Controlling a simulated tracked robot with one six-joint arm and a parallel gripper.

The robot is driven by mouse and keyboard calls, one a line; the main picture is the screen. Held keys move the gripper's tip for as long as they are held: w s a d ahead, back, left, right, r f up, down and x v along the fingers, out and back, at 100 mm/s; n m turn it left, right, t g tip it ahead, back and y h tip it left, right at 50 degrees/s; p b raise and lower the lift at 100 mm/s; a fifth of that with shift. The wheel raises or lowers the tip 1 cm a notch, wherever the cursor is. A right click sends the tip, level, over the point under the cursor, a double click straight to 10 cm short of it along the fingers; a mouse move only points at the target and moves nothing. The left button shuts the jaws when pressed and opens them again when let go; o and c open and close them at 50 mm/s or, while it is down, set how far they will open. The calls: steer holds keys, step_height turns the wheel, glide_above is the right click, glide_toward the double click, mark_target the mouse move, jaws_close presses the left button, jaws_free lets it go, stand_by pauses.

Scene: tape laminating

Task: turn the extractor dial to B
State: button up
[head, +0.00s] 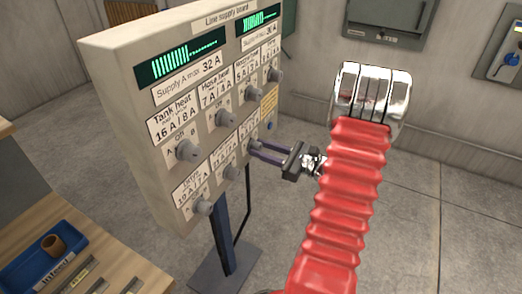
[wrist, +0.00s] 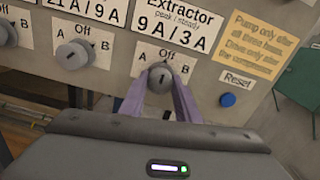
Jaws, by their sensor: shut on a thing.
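The extractor dial (wrist: 161,75) is a round grey knob under the label "Extractor 9 A / 3 A" in the wrist view. In the head view my gripper (head: 254,150) reaches the lower right dial of the supply board (head: 130,98) from the right. The fingers partly hide that dial there.
Another dial (wrist: 74,54) sits to the left of the extractor dial. A blue Reset button (wrist: 228,100) and a yellow notice (wrist: 262,42) are to its right. A wooden bench with a blue tray (head: 45,262) stands at lower left in the head view.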

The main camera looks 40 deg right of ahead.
steer(key=shift+a+m, duration=0.1)
steer(key=shift+m, duration=0.2)
steer(key=m, duration=0.4)
steer(key=shift+f+m, duration=0.1)
steer(key=shift+m, duration=2)
steer(key=o, duration=1)
steer(key=shift+o, duration=0.2)
steer(key=v, duration=1.4)
